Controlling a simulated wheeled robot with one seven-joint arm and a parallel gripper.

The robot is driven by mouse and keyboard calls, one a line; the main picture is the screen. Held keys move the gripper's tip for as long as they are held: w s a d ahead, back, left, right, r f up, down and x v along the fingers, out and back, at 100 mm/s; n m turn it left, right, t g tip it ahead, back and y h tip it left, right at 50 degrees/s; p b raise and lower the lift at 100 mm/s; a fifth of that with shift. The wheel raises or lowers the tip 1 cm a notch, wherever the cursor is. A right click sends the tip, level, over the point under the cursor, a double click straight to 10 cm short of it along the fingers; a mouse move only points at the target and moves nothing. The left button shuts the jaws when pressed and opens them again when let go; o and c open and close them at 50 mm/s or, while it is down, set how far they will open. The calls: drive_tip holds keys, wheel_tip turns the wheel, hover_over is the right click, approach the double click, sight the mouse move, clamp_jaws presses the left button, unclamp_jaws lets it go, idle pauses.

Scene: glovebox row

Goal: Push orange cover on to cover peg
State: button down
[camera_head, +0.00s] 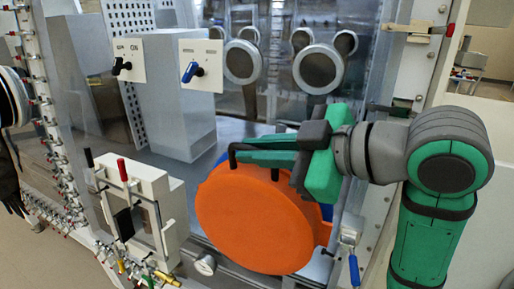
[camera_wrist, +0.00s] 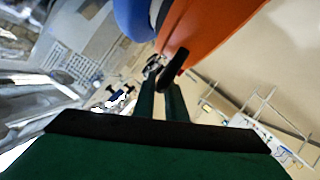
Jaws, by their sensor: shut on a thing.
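The large round orange cover (camera_head: 250,220) stands tilted in front of a blue round port (camera_head: 212,168), which shows only at its edges. My gripper (camera_head: 240,154) reaches in from the right at the cover's upper edge, its fingers close together and shut on the cover. In the wrist view, the fingers (camera_wrist: 163,95) point at a black piece (camera_wrist: 173,70) beside the orange cover (camera_wrist: 205,30), with the blue port (camera_wrist: 133,18) behind it. The exact grip spot is partly hidden. I cannot make out the cover peg for certain.
A white box with red and black handles (camera_head: 140,205) stands left of the cover. A blue-handled lever (camera_head: 353,262) is at lower right.

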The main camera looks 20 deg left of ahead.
drive_tip(key=shift+s+r, duration=0.15)
drive_tip(key=shift+s, duration=0.8)
drive_tip(key=shift+s+r, duration=0.1)
drive_tip(key=shift+s, duration=0.8)
drive_tip(key=s, duration=0.7)
drive_tip(key=shift+s+a+r, duration=0.2)
drive_tip(key=shift+s+r, duration=0.15)
drive_tip(key=shift+r, duration=0.1)
idle(0.7)
drive_tip(key=shift+w, duration=0.1)
